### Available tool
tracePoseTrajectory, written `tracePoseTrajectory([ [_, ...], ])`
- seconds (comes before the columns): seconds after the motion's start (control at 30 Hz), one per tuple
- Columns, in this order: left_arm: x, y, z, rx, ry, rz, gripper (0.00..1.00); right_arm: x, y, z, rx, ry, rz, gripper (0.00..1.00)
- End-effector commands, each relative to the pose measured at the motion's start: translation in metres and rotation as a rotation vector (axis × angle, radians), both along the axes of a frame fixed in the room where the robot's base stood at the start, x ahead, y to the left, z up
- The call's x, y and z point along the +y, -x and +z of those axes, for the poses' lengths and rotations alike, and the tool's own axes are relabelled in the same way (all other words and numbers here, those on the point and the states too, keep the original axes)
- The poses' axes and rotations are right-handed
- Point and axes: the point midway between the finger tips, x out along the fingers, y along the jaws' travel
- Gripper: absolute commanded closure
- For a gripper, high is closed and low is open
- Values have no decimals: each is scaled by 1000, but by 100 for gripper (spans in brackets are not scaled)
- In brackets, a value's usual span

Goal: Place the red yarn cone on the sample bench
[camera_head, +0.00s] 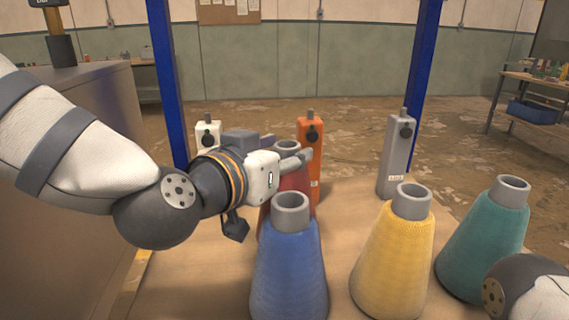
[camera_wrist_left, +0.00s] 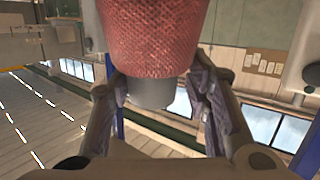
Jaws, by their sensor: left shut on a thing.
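The red yarn cone (camera_head: 294,181) stands behind the blue cone in the head view, partly hidden by it and by my left gripper. My left gripper (camera_head: 297,160) reaches in from the left and is shut on its grey top. In the left wrist view the red cone (camera_wrist_left: 155,38) fills the upper middle, with its grey neck (camera_wrist_left: 150,92) between the two fingers of the left gripper (camera_wrist_left: 158,92). I cannot tell whether its base touches the surface. My right gripper is out of view; only part of my right arm shows at lower right. I cannot tell which surface is the sample bench.
A blue cone (camera_head: 289,265), a yellow cone (camera_head: 394,258) and a teal cone (camera_head: 486,240) stand close on the tan tabletop (camera_head: 345,205). White, orange (camera_head: 316,135) and grey (camera_head: 395,160) upright blocks stand behind. Blue posts (camera_head: 424,60) rise beyond. A shelf (camera_head: 530,105) stands far right.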

Motion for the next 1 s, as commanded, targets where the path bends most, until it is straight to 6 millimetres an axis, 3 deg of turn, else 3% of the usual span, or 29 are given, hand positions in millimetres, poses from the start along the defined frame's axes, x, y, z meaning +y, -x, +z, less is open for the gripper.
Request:
tracePoseTrajectory([
  [0.03,0,-1,-7,1,2,-1,100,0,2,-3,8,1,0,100],
  [0.4,0,0,-7,-5,1,1,100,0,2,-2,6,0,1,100],
  [0.43,0,0,-8,-3,0,1,50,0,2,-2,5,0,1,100],
  [0.47,0,0,-8,-3,0,1,48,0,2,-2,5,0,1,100],
  [0.77,0,0,-4,-5,1,0,48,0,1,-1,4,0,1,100],
  [1.0,18,45,9,-9,0,0,48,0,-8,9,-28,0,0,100],
])
